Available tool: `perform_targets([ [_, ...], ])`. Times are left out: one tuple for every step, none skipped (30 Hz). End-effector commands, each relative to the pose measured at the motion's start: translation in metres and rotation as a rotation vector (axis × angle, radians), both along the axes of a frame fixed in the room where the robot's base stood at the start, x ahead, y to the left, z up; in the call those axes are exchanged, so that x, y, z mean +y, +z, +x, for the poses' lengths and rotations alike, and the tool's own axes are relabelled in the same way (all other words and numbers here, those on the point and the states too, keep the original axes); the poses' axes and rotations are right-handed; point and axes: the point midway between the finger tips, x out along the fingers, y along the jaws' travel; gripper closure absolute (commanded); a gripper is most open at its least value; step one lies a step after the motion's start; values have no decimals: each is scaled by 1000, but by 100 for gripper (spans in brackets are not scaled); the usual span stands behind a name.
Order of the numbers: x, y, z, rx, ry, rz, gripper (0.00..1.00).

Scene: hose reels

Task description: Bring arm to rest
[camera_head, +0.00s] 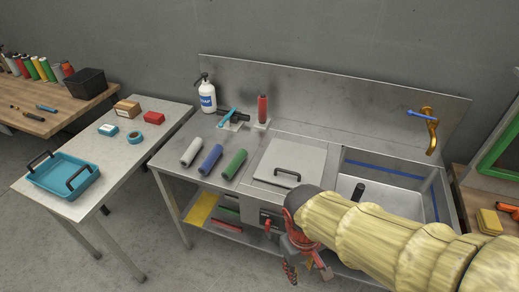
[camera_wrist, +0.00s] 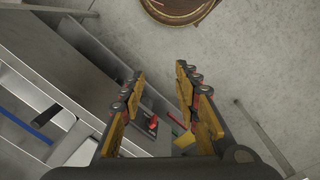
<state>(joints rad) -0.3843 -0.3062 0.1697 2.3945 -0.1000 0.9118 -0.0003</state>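My arm, in a pale yellow padded sleeve, reaches in from the lower right in the head view. My gripper (camera_head: 304,262) hangs at its end, in front of the steel sink bench (camera_head: 178,165). In the wrist view my gripper (camera_wrist: 160,82) has its two fingers spread well apart, with nothing between them. Past the fingertips lie the bench's front side and the grey floor (camera_wrist: 225,65). The gripper appears to touch nothing.
The bench carries a white bottle (camera_head: 207,97), several coloured rolls, a lidded panel (camera_head: 290,160) and a sink with a brass tap (camera_head: 432,133). A side table holds a blue tray (camera_head: 90,187). A round brown object (camera_wrist: 180,8) lies on the floor.

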Motion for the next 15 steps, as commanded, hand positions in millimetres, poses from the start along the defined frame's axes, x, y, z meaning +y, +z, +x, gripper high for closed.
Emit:
perform_targets([
  [-5, 17, 1, -56, -55, 44, 68],
  [-8, 26, 2, -85, -85, 68, 68],
  [-12, 38, 2, -123, -124, 97, 68],
  [-16, 47, 2, -154, -150, 117, 68],
  [-20, 57, 1, -184, -178, 135, 68],
  [-26, 69, 1, -224, -211, 155, 68],
  [-31, 78, 0, -256, -234, 167, 68],
  [-36, 87, 0, -288, -254, 176, 68],
  [-44, 98, -1, -329, -280, 184, 68],
  [-50, 106, -1, -359, -297, 189, 68],
  [-55, 114, -1, -388, -314, 193, 68],
  [-62, 125, -1, -424, -335, 198, 68],
  [-66, 131, -2, -447, -350, 199, 68],
  [-71, 136, -2, -466, -365, 200, 68],
  [-76, 141, -3, -484, -382, 200, 68],
])
